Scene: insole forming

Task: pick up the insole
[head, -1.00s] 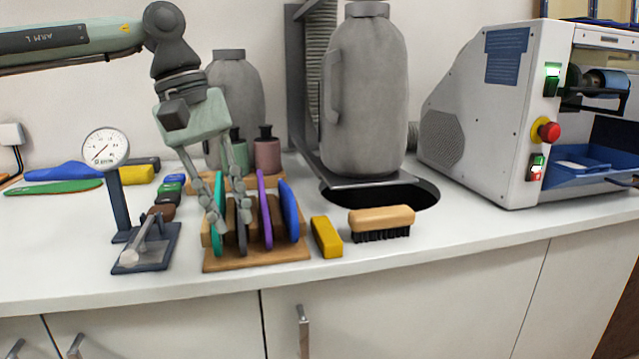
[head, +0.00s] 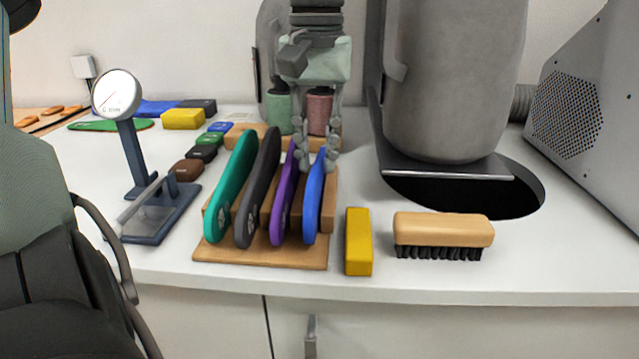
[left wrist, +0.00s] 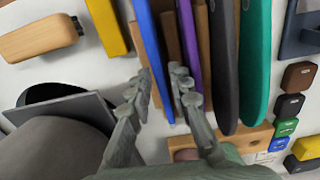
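Several insoles stand on edge in a wooden rack (head: 300,262): teal (head: 230,190), dark grey (head: 257,190), purple (head: 282,215) and blue (head: 313,205). My left gripper (head: 318,166) points down at the far upper end of the blue insole, its fingers apart. In the left wrist view my left gripper (left wrist: 160,72) has one finger on each side of the blue insole (left wrist: 152,40). The right-hand finger there lies between the blue insole and the purple insole (left wrist: 190,50). I cannot tell whether either finger touches an insole. My right gripper is not in view.
A yellow block (head: 358,242) and a wooden brush (head: 443,232) lie right of the rack. A dial gauge (head: 125,120) stands left of it. Two bottles (head: 319,112) and a large grey machine (head: 450,80) are behind. A dark round opening (head: 500,195) is at right.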

